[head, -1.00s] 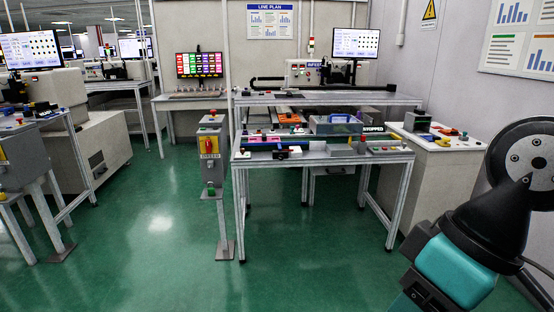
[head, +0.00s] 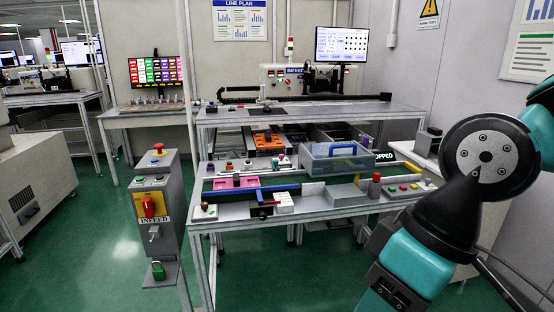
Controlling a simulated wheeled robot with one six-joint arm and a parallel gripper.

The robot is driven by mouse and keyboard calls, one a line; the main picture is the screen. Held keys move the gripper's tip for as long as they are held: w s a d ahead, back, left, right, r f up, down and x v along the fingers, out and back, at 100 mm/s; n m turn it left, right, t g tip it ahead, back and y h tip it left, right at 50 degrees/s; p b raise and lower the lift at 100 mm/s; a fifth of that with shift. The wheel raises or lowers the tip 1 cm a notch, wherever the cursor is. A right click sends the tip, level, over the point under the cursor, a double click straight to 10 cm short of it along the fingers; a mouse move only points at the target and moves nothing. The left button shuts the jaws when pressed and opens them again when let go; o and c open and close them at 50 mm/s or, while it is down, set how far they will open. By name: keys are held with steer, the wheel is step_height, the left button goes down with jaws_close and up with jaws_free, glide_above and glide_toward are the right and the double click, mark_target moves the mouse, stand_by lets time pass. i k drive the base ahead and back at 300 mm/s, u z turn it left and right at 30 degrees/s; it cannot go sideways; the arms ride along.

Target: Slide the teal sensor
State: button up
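I cannot pick out the teal sensor for sure. A small object with some teal and pink (head: 283,161) stands on the front bench among several small knobbed parts, left of a clear bin, and it is too small to tell what it is. My gripper is not in view. Only my teal and black arm links show at the right, apart from the bench.
The front bench (head: 232,211) carries a blue-handled clear bin (head: 333,165), a pink block (head: 237,182), a blue bar (head: 265,191) and a button panel (head: 409,189). An infeed pedestal (head: 154,184) stands left of it. Green floor (head: 95,250) is open at the left.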

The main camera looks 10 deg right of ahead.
mark_target(275, 168)
steer(key=i, duration=2.3)
steer(key=u, duration=0.1)
